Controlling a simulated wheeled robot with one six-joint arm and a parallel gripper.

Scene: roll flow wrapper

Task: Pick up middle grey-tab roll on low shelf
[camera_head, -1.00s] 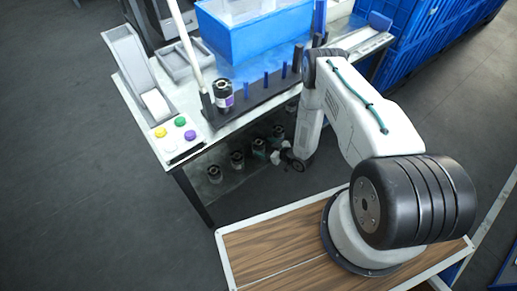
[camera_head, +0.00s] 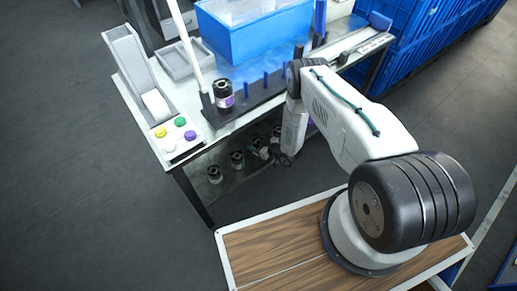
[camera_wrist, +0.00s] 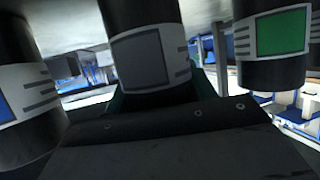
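The grey-tab roll (camera_wrist: 148,50) stands upright in the middle of the wrist view, a dark cylinder with a white band and a grey square. It is straight ahead of my gripper (camera_wrist: 160,112) and very close. The dark gripper body fills the bottom of that view and hides the roll's base. I cannot tell whether the fingers are around the roll or touching it. In the head view my gripper (camera_head: 265,152) is small and partly hidden at the low shelf, beside the row of rolls.
A blue-tab roll (camera_wrist: 22,95) stands close on the left and a green-tab roll (camera_wrist: 272,45) on the right. In the head view more rolls (camera_head: 215,174) line the low shelf under the table (camera_head: 125,85). Another roll (camera_head: 223,93) stands on the tabletop.

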